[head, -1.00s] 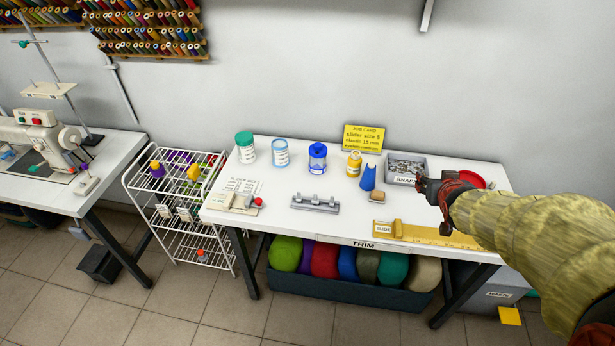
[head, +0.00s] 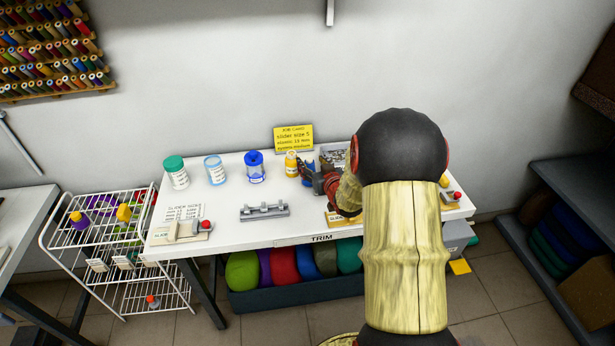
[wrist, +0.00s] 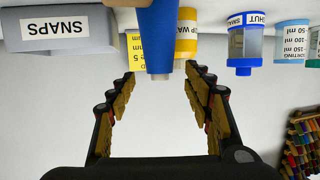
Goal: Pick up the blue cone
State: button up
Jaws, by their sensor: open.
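The blue cone (head: 306,171) stands on the white table, partly hidden by my gripper (head: 314,178) in the head view. In the wrist view, which is upside down, the blue cone (wrist: 158,38) shows with its narrow pale tip between the lines of my fingers. My gripper (wrist: 158,76) is open there, with one finger on each side of the tip and nothing held. The cone's wide base is cut off by the picture edge.
A yellow-orange bottle (head: 291,164) stands close beside the cone, and a grey SNAPS bin (wrist: 60,30) is on its other side. A blue-lidded jar (head: 254,166) and a yellow job card (head: 293,138) are near. A grey metal bar (head: 264,211) lies at the front.

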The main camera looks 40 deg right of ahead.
jog(key=shift+b+x, duration=0.4)
jog(key=shift+x, duration=1.1)
jog(key=shift+c, duration=1.3)
grip_shut()
jog(key=shift+r, duration=0.1)
